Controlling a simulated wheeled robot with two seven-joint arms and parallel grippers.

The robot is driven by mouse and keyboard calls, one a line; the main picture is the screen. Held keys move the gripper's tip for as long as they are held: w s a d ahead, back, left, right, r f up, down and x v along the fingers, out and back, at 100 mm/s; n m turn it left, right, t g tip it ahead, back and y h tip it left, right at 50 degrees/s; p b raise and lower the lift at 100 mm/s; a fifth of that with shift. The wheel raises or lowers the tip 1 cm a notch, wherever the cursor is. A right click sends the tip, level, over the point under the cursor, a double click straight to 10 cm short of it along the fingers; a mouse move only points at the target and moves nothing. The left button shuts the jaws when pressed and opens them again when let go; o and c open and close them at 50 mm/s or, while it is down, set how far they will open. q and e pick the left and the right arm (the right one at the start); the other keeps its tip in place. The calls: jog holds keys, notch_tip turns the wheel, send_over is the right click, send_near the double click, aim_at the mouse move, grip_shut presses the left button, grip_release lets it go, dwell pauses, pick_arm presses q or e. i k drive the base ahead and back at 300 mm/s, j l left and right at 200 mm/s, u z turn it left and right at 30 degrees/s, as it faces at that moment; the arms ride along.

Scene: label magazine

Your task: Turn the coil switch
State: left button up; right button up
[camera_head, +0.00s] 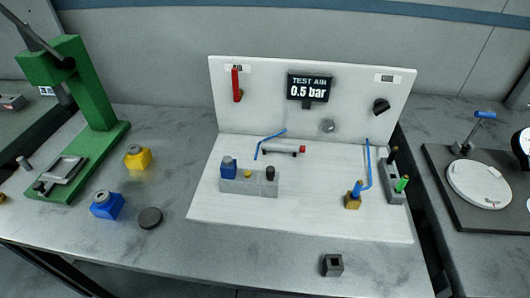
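A white test panel (345,125) stands upright at the back of a white base plate. A black rotary knob (381,106) sits on its right side below a small label (387,78); it looks like the coil switch, but the label is too small to read. A red lever handle (236,84) points upward on the panel's left side. A round grey knob (328,126) sits low in the middle. The display (310,87) reads "TEST AIR 0.5 bar". Neither of my grippers is in view, and nothing touches the panel.
On the base plate (300,220) stand a grey block (249,184) with fittings, a brass fitting (353,198) with a blue tube and a dark holder (396,186). A green press (85,90), yellow and blue blocks stand left. A dark square piece (332,265) lies in front.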

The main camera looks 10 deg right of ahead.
aim_at(381, 105)
jog(key=k+l+z, duration=0.1)
jog(key=l+z, duration=0.15)
jog(key=k+l+z, duration=0.1)
jog(key=l+z, duration=0.45)
jog(key=k+l, duration=0.05)
jog(key=l, duration=0.05)
